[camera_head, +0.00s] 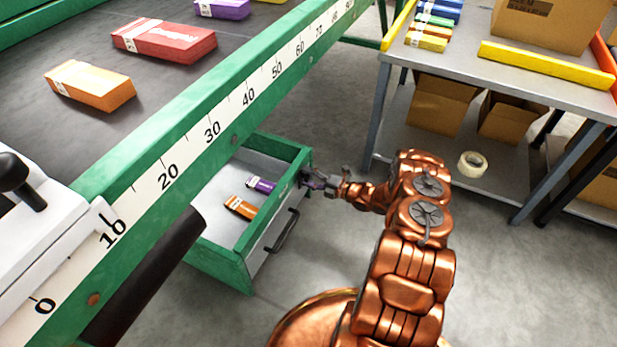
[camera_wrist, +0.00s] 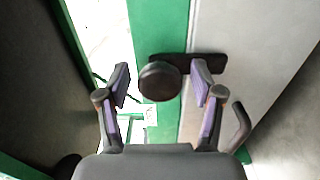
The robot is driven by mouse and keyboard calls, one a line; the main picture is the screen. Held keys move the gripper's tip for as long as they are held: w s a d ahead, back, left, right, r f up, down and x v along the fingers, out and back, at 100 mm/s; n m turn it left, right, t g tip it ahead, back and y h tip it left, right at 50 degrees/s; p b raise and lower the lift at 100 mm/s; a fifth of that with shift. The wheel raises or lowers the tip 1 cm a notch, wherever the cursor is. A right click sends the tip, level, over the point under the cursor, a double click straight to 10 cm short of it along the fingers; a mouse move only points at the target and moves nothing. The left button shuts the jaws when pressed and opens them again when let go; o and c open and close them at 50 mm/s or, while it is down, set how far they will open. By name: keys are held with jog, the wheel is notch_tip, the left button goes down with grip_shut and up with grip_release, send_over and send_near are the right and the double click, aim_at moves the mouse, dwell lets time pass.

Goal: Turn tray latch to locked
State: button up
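The tray (camera_head: 241,270) is an open drawer with green walls, pulled out below the green machine rail. Its latch (camera_wrist: 160,80) shows in the wrist view as a dark round knob with a flat dark bar reaching right from it, across the green edge onto the grey front panel. My gripper (camera_wrist: 161,78) is open, with the knob between its two fingers. The right finger overlaps the bar; I cannot tell whether either finger touches. In the head view my gripper (camera_head: 309,180) is at the tray's far right corner and hides the latch there.
The tray holds an orange carton (camera_head: 240,207) and a purple carton (camera_head: 261,184). A dark handle (camera_head: 283,232) sticks out from the tray front, close to my gripper in the wrist view (camera_wrist: 241,126). A grey table (camera_head: 470,73) stands at right, with open floor between.

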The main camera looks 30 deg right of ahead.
jog(key=v, duration=1.2)
dwell(0.6)
